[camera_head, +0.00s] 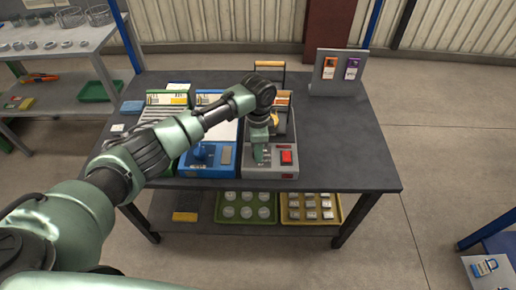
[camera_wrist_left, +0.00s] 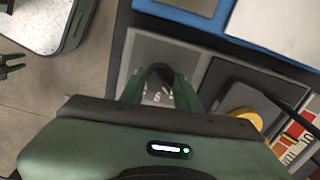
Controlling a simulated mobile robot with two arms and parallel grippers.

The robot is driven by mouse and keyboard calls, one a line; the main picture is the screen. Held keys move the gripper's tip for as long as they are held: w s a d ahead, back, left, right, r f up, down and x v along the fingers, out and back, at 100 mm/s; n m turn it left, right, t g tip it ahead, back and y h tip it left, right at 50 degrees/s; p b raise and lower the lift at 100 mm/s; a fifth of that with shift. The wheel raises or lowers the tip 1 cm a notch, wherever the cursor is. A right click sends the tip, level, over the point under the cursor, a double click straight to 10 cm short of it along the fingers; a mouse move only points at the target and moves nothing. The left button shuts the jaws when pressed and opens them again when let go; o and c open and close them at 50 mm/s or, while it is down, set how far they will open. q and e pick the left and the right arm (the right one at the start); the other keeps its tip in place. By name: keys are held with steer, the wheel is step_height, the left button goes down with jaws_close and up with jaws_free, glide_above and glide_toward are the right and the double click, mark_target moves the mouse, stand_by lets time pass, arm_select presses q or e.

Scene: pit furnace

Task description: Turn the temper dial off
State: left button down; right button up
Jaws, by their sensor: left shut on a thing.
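The temper dial (camera_wrist_left: 160,74) is a dark round knob on the front panel of a grey unit (camera_head: 280,170), which stands at the front middle of the table. My left gripper (camera_head: 262,156) points down over that panel, left of a red square switch (camera_head: 286,157). In the left wrist view my left gripper (camera_wrist_left: 158,94) has its green fingers on either side of the dial, shut on it. In the head view the gripper hides the dial. Its exact angle and markings are not legible.
A blue unit (camera_head: 208,172) with a blue knob (camera_head: 203,151) stands directly left of the grey one. A board with two tags (camera_head: 340,70) stands at the back right. The table's right side (camera_head: 340,140) is clear. Trays (camera_head: 310,207) sit on the shelf below.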

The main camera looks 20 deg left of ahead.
arm_select(q)
steer(key=n+p, duration=0.4)
steer(key=p, duration=0.1)
steer(key=shift+d+r+p, duration=0.1)
steer(key=shift+r+p, duration=0.2)
steer(key=shift+f+n+p, duration=0.1)
steer(key=shift+n+p, duration=0.9)
steer(key=shift+f+n+p, duration=0.1)
steer(key=shift+n+p, duration=0.55)
steer(key=shift+n, duration=0.25)
steer(key=shift+w, duration=0.1)
steer(key=c, duration=1)
jaws_free()
steer(key=shift+c, duration=0.2)
steer(key=shift+r, duration=3.85)
